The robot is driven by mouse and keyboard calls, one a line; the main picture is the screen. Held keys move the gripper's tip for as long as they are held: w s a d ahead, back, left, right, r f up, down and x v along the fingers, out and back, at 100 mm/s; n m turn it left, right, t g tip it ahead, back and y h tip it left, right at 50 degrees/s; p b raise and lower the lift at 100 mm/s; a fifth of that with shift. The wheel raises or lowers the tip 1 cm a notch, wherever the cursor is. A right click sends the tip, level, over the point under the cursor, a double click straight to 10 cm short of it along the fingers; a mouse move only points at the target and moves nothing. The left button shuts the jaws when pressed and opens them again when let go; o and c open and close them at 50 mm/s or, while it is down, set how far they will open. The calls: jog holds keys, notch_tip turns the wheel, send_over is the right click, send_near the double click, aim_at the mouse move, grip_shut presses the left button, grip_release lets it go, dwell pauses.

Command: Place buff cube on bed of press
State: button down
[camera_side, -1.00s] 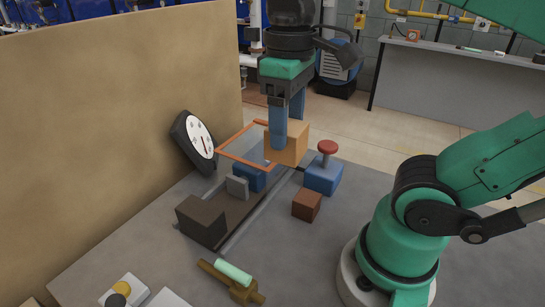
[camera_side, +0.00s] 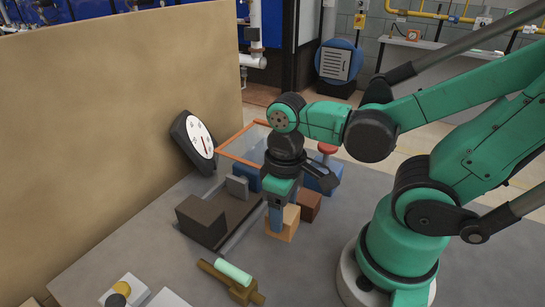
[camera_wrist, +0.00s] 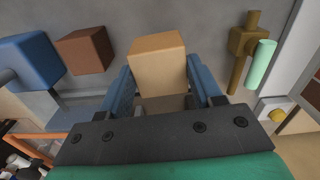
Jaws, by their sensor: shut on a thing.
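The buff cube (camera_side: 287,224) is between the two blue fingers of my gripper (camera_side: 276,216), which is shut on it. It also shows in the wrist view (camera_wrist: 158,64), gripped on both sides. The cube is low over the grey table, right of the press; whether it touches the table I cannot tell. The press has a dark end block (camera_side: 203,221), an upright grey plate (camera_side: 237,187), a blue block (camera_side: 249,178) and an orange-framed clear guard (camera_side: 231,153). Its dark bed (camera_side: 236,209) shows between end block and plate, with nothing on it.
A red-brown cube (camera_side: 311,204) stands close behind the buff cube. A blue box with a red button (camera_side: 327,176) is behind that. A brass piece with a pale green cylinder (camera_side: 233,271) lies in front. A round gauge (camera_side: 198,141) stands by the tan panel (camera_side: 120,110).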

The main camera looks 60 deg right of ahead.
aim_at(284, 224)
jog(key=shift+f, duration=2)
jog(key=shift+f, duration=0.1)
jog(key=shift+f, duration=0.1)
jog(key=shift+c, duration=0.8)
grip_release()
jog(key=shift+r, duration=2.7)
jog(key=shift+o, duration=0.5)
jog(key=w+d+r+m+t, duration=0.1)
jog(key=w+r+t, duration=0.4)
jog(key=w+t, duration=0.2)
jog(key=shift+w+r, duration=0.4)
jog(key=shift+w, duration=0.2)
